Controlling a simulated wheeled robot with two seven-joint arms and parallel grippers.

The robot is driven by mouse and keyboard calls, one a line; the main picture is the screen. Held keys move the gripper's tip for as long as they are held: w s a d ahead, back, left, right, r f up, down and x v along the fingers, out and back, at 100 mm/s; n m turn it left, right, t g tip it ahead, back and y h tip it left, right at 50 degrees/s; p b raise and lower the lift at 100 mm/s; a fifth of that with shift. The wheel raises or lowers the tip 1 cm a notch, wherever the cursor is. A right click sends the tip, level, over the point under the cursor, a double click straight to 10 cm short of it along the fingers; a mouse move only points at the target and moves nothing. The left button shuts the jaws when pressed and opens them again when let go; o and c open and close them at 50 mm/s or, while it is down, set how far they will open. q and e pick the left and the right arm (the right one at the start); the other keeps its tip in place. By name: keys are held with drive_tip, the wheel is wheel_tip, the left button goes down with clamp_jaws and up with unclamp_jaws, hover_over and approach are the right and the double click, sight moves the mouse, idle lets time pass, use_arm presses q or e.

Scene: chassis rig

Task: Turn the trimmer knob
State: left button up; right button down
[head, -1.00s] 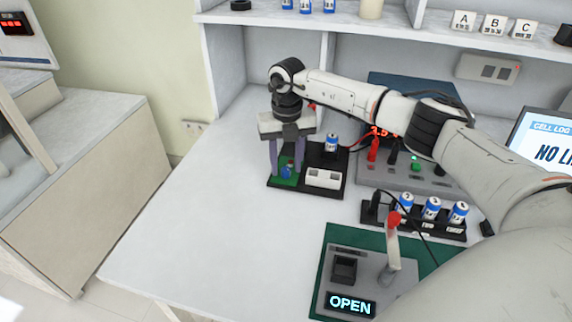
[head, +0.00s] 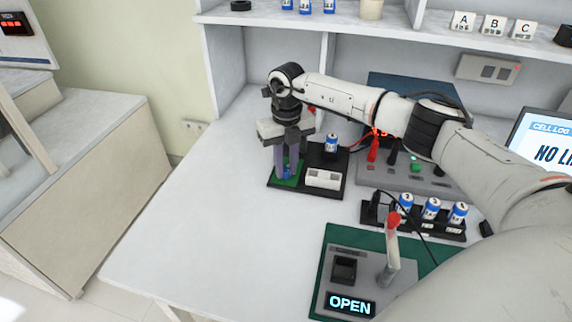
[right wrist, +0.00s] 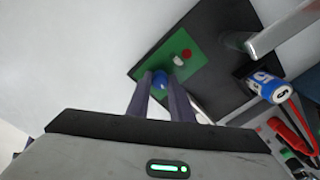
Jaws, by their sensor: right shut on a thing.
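The trimmer knob is a small blue knob (head: 286,171) on a green board (head: 284,183) at the left end of a black base. It also shows blue in the right wrist view (right wrist: 159,79). My right gripper (head: 287,174) points down over the board, with its two purple-grey fingers shut on the knob from both sides. The fingers hide much of the knob. In the right wrist view the fingertips (right wrist: 160,80) meet the knob's sides. My left gripper is not in view.
On the black base (head: 335,160) stand a blue-and-white cell (head: 331,143) and a white block (head: 323,178). Several cells sit in a black rack (head: 370,215) to the right. A lever fixture (head: 345,270) with an OPEN display is in front. The table's left side is clear.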

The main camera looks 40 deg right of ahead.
sight(287, 169)
drive_tip(key=c, duration=1.6)
unclamp_jaws()
drive_tip(key=shift+o, duration=0.2)
wheel_tip(287, 169, up, 10)
drive_tip(key=shift+r, duration=0.2)
drive_tip(key=shift+s, duration=0.1)
